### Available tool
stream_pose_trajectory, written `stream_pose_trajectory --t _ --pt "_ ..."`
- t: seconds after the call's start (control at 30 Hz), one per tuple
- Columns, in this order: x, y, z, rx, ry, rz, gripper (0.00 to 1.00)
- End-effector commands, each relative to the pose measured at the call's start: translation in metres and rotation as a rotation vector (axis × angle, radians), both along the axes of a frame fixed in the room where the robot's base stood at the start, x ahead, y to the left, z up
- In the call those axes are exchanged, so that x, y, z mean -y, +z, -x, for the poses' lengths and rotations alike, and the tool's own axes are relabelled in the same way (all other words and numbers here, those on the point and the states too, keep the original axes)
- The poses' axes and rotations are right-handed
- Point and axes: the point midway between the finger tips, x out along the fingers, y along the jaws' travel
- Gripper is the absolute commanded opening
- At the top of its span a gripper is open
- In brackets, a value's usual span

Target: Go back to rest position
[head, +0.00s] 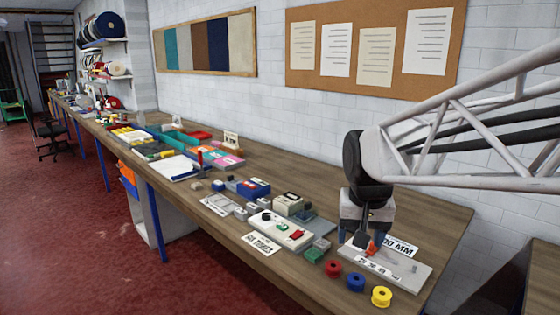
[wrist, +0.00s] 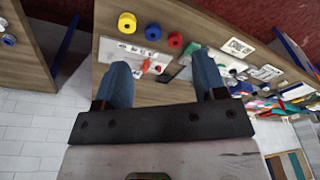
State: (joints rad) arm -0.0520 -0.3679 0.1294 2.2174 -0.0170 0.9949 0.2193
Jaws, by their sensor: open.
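My gripper (head: 367,238) hangs from my arm over the right end of the long wooden bench (head: 440,222). In the wrist view my gripper (wrist: 160,64) shows two blue fingers spread wide apart with nothing held between them. Below it lies a pale grey board (head: 412,272) with printed marks and a small orange-red piece (head: 371,249) on it. The board (wrist: 124,48) and the orange-red piece (wrist: 146,66) show beyond the fingers in the wrist view. Whether the fingertips touch the board cannot be told.
Red (head: 333,269), blue (head: 356,281) and yellow (head: 381,296) spools stand along the bench's front edge. A white panel with a red switch (head: 296,235) and a blue box (head: 254,187) lie left. The wall is close behind.

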Motion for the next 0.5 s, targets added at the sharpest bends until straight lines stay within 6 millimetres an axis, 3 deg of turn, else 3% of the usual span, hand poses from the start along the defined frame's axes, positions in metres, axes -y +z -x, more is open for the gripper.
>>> stream_pose_trajectory --t 0.1,0.5 --pt "0.006 -0.007 0.033 0.011 0.022 0.004 0.65" --pt "0.021 -0.041 0.131 0.047 0.1 0.023 0.65"
